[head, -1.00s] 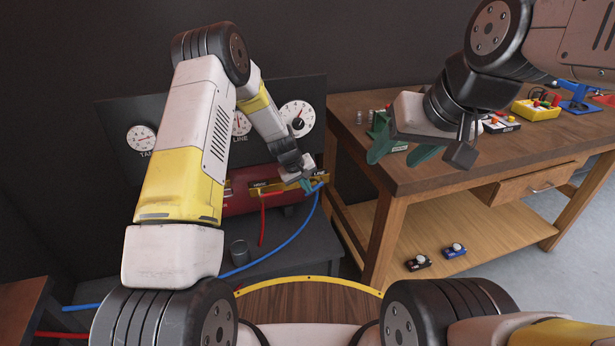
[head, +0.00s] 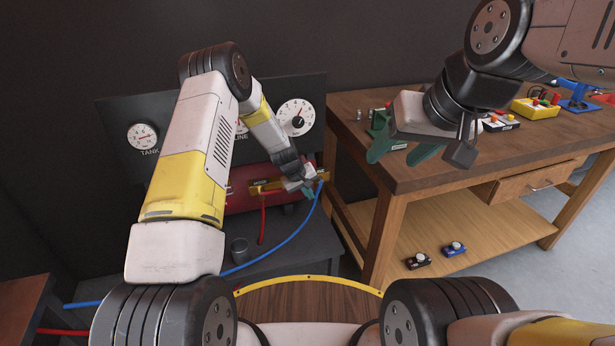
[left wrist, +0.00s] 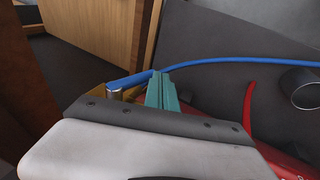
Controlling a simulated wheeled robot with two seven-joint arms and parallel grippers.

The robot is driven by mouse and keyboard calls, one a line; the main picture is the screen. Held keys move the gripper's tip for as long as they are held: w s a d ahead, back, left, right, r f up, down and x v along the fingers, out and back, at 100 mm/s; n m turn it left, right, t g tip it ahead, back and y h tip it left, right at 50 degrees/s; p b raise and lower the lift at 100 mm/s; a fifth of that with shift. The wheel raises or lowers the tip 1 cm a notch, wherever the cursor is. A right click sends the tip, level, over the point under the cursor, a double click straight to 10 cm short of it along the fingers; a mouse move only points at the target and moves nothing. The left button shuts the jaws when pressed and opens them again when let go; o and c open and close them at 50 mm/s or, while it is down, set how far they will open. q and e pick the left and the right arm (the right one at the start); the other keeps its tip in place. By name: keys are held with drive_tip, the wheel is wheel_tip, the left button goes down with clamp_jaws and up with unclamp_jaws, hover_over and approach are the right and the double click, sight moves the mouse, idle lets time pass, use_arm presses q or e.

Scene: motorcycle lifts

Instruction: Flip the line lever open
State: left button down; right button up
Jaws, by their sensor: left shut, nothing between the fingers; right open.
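A brass-coloured valve bar (head: 266,188) runs along the front of a red tank (head: 238,199). A blue hose (head: 309,221) joins its right end, by a metal fitting (left wrist: 114,93) in the left wrist view. My left gripper (head: 309,191) is at that right end, its teal fingers together and empty. In the left wrist view the closed fingers (left wrist: 162,91) lie against or just in front of the blue hose; contact is unclear. The line lever is not distinguishable; my gripper covers that end.
A red hose (head: 263,221) hangs from the bar's left part. A grey cup (head: 239,250) stands on the dark stand. A wooden workbench (head: 450,165) is close on the right. A gauge panel with a TANK gauge (head: 143,136) stands behind.

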use_arm(q)
drive_tip(key=shift+w+d+f, duration=0.15)
drive_tip(key=shift+d+f, duration=0.3)
drive_tip(key=shift+f, duration=0.1)
drive_tip(key=shift+d+f, duration=0.1)
idle(0.5)
drive_tip(key=s+a, duration=0.7)
drive_tip(key=a, duration=0.5)
drive_tip(key=s+a+r+m, duration=0.1)
drive_tip(key=s+r, duration=0.2)
drive_tip(key=r, duration=0.7)
drive_tip(key=s+a+r+m+t+y, duration=0.1)
drive_tip(key=s+r, duration=0.2)
drive_tip(key=r, duration=0.7)
drive_tip(key=s+a+r+m, duration=0.1)
drive_tip(key=s+r, duration=0.2)
drive_tip(key=r, duration=0.6)
drive_tip(key=s+a+r, duration=0.1)
drive_tip(key=s+r, duration=0.5)
drive_tip(key=s, duration=0.6)
drive_tip(key=s+a+r+m+t, duration=0.1)
drive_tip(key=s+r, duration=0.6)
drive_tip(key=s, duration=0.5)
drive_tip(key=shift+r+m+t, duration=0.15)
drive_tip(key=shift+m+t, duration=0.15)
